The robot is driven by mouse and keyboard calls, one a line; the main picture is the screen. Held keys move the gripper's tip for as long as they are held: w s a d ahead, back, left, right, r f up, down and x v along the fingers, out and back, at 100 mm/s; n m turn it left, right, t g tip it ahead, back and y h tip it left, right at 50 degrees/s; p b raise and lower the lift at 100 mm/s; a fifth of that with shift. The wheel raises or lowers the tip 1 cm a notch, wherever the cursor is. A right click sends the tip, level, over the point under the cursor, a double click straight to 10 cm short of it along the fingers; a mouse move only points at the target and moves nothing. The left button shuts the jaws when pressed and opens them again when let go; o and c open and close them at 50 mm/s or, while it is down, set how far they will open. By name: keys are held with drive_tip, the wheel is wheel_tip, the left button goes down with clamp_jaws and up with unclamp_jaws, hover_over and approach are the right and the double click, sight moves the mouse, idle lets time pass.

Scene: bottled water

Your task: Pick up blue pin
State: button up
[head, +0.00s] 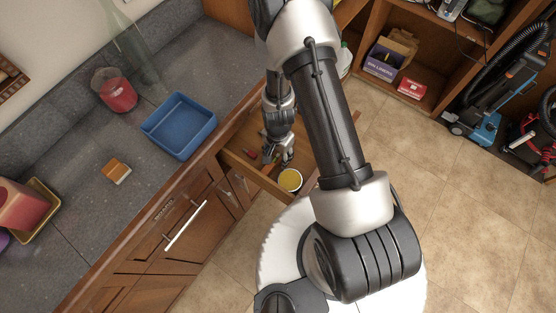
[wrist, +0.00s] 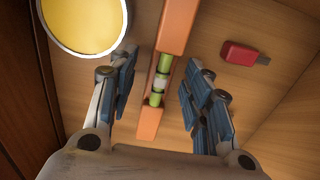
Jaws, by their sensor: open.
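I cannot make out a blue pin in either view. My gripper (head: 278,158) is inside the open wooden drawer (head: 250,173). In the wrist view my gripper (wrist: 160,68) is open, with blue pads on its fingers. An orange spirit level (wrist: 174,28) with a green vial lies on the drawer bottom, in line with the gap between the fingers. I see no object gripped. A red USB-stick-like item (wrist: 240,53) lies to the right of the fingers.
A round yellow container with a white rim (wrist: 85,20) is left of the fingers, also seen in the head view (head: 290,180). Drawer walls bound the space. On the counter are a blue bin (head: 180,125) and an orange-topped sponge (head: 117,171).

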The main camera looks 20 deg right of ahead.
drive_tip(key=shift+f+b, duration=0.35)
drive_tip(key=shift+f, duration=0.35)
drive_tip(key=shift+r, duration=0.1)
drive_tip(key=shift+c, duration=0.4)
clamp_jaws()
